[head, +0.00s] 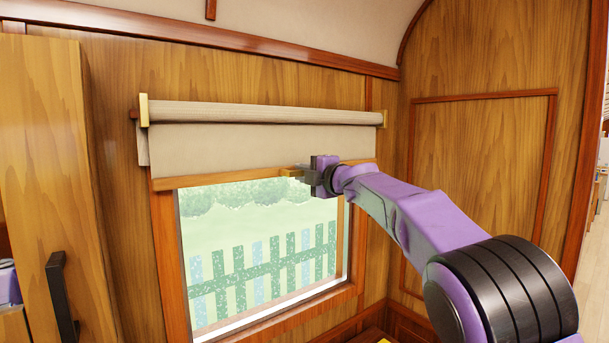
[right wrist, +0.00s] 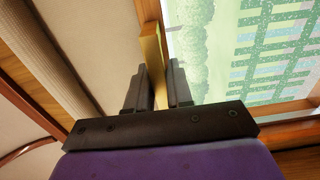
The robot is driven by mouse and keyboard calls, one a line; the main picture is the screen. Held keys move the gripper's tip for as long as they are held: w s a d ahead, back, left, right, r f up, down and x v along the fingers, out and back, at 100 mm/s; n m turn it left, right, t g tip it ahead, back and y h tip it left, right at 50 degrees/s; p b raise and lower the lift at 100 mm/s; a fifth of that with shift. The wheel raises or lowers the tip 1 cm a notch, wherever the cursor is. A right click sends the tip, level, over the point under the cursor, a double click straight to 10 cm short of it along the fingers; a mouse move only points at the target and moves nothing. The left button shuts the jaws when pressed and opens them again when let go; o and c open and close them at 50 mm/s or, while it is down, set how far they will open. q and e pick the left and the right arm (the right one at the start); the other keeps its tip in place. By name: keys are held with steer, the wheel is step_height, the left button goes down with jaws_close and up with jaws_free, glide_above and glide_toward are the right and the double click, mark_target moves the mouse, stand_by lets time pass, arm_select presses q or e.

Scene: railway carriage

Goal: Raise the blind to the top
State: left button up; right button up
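The beige blind (head: 240,147) hangs from its roll (head: 265,114) and covers the upper part of the window; the glass below its bottom rail (head: 220,178) is bare. A brass-coloured pull (head: 289,172) sits on the rail. My right gripper (head: 308,173) is at the rail, right of the window's middle. In the right wrist view, the golden pull (right wrist: 153,50) stands between the two dark fingers (right wrist: 159,80), which look closed on it; their exact contact is partly hidden. My left gripper is not in view.
Brass brackets (head: 144,110) hold the roll's ends. A wooden cabinet door with a dark handle (head: 61,296) stands at the left. A panelled wall (head: 480,165) is at the right, behind my right arm. The space in front of the lower window is clear.

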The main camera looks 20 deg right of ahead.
steer(key=o, duration=0.3)
steer(key=shift+r, duration=0.45)
steer(key=shift+f, duration=0.1)
steer(key=shift+s+f+b, duration=0.2)
steer(key=shift+s+b, duration=0.1)
steer(key=shift+b, duration=0.15)
steer(key=b+v, duration=0.5)
steer(key=v, duration=0.4)
steer(key=shift+s+d+r, duration=0.1)
steer(key=shift+s+r, duration=0.05)
steer(key=shift+s, duration=0.25)
